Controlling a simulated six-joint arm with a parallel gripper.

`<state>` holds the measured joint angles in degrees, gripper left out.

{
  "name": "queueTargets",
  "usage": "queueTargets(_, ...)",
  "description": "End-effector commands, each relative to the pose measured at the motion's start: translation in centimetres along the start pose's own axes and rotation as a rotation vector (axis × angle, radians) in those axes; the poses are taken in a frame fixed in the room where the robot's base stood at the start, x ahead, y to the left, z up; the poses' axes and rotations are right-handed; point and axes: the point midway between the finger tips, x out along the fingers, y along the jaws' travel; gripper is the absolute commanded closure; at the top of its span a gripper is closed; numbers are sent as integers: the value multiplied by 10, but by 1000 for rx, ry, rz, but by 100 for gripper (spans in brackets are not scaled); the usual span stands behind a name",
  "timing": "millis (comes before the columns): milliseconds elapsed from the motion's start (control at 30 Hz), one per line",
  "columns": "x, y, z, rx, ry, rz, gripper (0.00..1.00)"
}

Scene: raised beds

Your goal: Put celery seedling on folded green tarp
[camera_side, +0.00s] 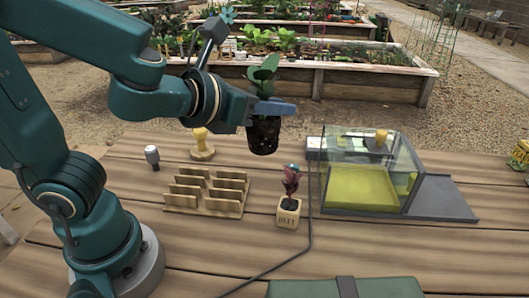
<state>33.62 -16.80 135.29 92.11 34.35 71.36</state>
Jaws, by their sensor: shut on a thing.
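The celery seedling (264,134), green leaves in a small dark pot, hangs roughly upright in my gripper (272,107), which is shut on it. The gripper holds it well above the wooden table, near the back edge in the picture. The folded green tarp (392,288), dark green with a dark strap, lies at the bottom edge of the picture, partly cut off. The seedling is apart from the tarp, farther back and to its left.
A reddish seedling in a labelled wooden block (288,216) stands mid-table beside a dark cable (309,238). A slotted wooden rack (205,205) is left of it. A clear-walled case (362,180) with a grey ramp (441,197) stands right.

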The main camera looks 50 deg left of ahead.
Motion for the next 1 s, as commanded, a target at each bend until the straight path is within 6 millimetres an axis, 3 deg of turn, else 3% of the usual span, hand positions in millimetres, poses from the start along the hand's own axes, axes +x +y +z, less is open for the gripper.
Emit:
queueTargets(200, -18, -61, -4, 83, 7, -246, 100)
queueTargets(600, -36, -156, 8, 259, 23, -713, 100)
queueTargets(800, -50, -188, 13, 380, 26, -968, 100)
queueTargets(1000, -60, -196, 17, 494, 23, -1195, 100)
